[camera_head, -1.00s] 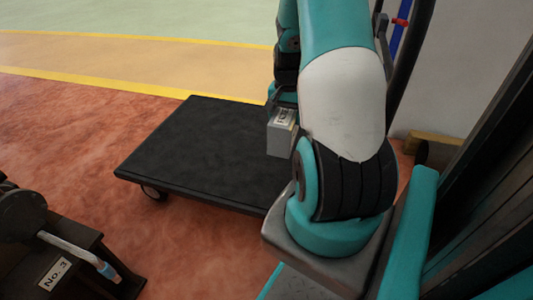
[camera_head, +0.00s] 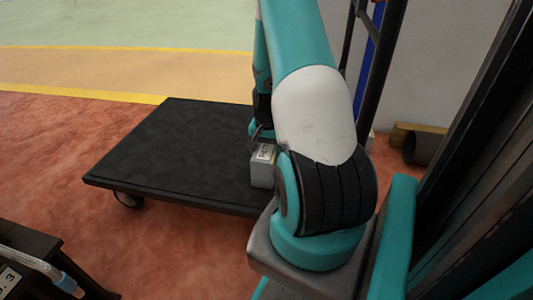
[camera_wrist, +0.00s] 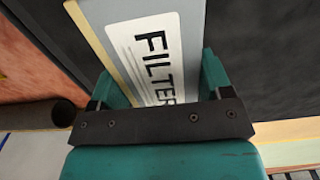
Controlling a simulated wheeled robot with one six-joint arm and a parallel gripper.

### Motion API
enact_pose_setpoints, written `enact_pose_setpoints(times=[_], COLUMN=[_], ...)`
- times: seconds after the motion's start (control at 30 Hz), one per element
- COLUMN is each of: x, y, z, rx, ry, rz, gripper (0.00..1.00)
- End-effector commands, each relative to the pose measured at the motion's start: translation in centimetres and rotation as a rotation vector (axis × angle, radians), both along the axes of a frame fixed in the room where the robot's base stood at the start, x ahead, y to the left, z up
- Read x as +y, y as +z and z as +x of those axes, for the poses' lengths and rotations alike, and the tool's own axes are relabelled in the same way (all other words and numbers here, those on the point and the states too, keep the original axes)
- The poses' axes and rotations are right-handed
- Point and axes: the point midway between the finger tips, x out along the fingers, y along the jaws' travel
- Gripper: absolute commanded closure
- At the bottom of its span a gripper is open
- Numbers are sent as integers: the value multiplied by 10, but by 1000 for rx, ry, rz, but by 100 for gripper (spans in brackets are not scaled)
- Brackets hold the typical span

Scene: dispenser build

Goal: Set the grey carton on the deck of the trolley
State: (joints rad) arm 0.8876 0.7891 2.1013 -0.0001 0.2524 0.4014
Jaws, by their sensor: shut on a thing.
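The grey carton (camera_head: 263,172) hangs upright from my gripper (camera_head: 262,142) at the right part of the trolley's black deck (camera_head: 165,150). Its base is at or just above the deck; I cannot tell if they touch. In the wrist view the carton (camera_wrist: 187,40) sits between the teal fingers of my gripper (camera_wrist: 158,78), with a white label reading "FILTER" facing the camera. The gripper is shut on it. My arm hides the right end of the deck.
A dark stand with a metal handle (camera_head: 35,265) is at the lower left. The trolley's dark upright handle (camera_head: 383,70) rises behind my arm. A dark pipe (camera_head: 425,148) and wooden block (camera_head: 400,132) lie near the wall. The deck's left and middle are bare.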

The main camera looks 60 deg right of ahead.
Motion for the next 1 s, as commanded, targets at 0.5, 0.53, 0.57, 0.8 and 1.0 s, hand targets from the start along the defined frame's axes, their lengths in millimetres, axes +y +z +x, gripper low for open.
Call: enact_pose_setpoints(times=[0.5,0.53,0.57,0.8,1.0], x=[0,0,0,0,-1], y=[-1,-1,-1,4,44], z=[0,0,0,0,1], rx=[-2,-2,-2,-2,-3], ry=[0,0,0,0,0], rz=[-2,-2,-2,-2,-3], gripper=[2,2,2,2,2])
